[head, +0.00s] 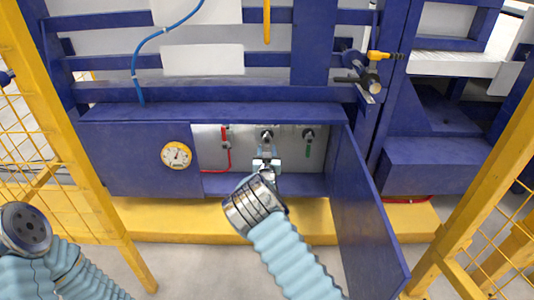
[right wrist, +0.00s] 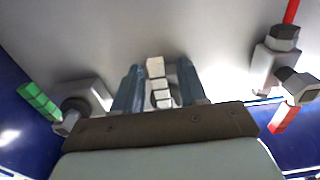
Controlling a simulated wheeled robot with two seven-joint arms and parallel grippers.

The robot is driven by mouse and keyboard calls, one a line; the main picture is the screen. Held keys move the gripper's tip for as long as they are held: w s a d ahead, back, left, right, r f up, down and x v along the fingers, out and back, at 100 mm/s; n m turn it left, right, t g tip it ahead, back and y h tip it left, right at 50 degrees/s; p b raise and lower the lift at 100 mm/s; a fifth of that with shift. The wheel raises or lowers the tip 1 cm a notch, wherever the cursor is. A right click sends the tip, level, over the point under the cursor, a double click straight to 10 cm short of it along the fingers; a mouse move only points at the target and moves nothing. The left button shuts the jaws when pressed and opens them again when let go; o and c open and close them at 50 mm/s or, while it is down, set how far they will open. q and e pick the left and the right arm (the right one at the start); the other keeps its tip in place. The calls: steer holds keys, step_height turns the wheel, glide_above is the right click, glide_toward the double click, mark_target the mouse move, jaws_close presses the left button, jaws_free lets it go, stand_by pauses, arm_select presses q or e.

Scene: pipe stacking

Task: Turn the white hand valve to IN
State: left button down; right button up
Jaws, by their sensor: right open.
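The white hand valve (right wrist: 158,82) shows in the right wrist view as a segmented white handle on the grey back panel. My right gripper (right wrist: 160,88) is open, with one finger on each side of the handle and a small gap to it. In the head view my right gripper (head: 266,164) reaches into the open blue cabinet, in front of the middle fitting (head: 267,135), and hides the white handle there. I cannot read any IN marking. My left arm shows at the lower left of the head view, but its gripper is not in view.
A red valve (head: 226,150) is left of my right gripper and a green-handled valve (head: 308,142) is to its right. The open cabinet door (head: 362,215) stands close on the right of my arm. A round gauge (head: 176,155) is on the left panel.

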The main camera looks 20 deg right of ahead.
steer(key=shift+w, duration=0.1)
jaws_close()
